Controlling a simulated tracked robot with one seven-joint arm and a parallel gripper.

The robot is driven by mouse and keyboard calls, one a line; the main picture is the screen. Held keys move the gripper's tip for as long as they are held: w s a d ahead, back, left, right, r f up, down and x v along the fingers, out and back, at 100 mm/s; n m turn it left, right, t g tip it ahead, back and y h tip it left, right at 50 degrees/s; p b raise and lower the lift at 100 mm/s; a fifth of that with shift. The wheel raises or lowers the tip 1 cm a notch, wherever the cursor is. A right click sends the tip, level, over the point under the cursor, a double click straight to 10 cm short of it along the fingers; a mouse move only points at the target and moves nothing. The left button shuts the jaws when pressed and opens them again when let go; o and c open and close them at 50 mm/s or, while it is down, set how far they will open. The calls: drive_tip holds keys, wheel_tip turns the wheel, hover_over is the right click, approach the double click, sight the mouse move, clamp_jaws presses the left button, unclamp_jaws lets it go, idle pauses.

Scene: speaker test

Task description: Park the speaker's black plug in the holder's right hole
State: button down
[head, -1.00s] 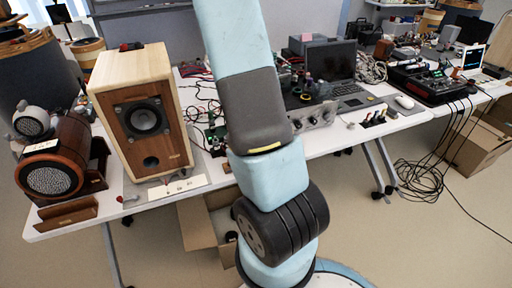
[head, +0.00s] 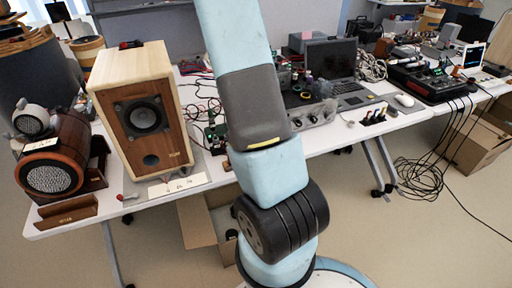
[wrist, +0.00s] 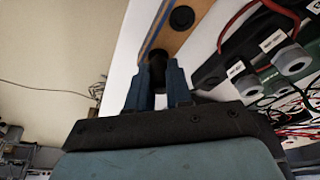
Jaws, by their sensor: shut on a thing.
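In the wrist view my gripper (wrist: 159,78) has its two blue fingers shut on a black plug (wrist: 157,66). The plug lies over or against the near end of a wooden holder (wrist: 172,42) with a blue stripe along its edge. A dark round hole (wrist: 182,18) shows further up the holder. I cannot tell whether the plug's tip is in a hole, because the fingers and plug hide that spot. The wooden speaker (head: 148,115) stands on the white table in the head view. My gripper is out of the head view.
In the wrist view, labelled grey connectors (wrist: 273,45) with red and black wires lie close at the right. Bare floor (wrist: 60,50) shows at the left. In the head view, a laptop (head: 332,65) and other gear crowd the white table (head: 110,218).

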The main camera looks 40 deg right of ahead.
drive_tip(key=shift+f, duration=0.2)
drive_tip(key=c, duration=1)
unclamp_jaws()
drive_tip(key=shift+o, duration=0.2)
drive_tip(key=shift+r, duration=3.8)
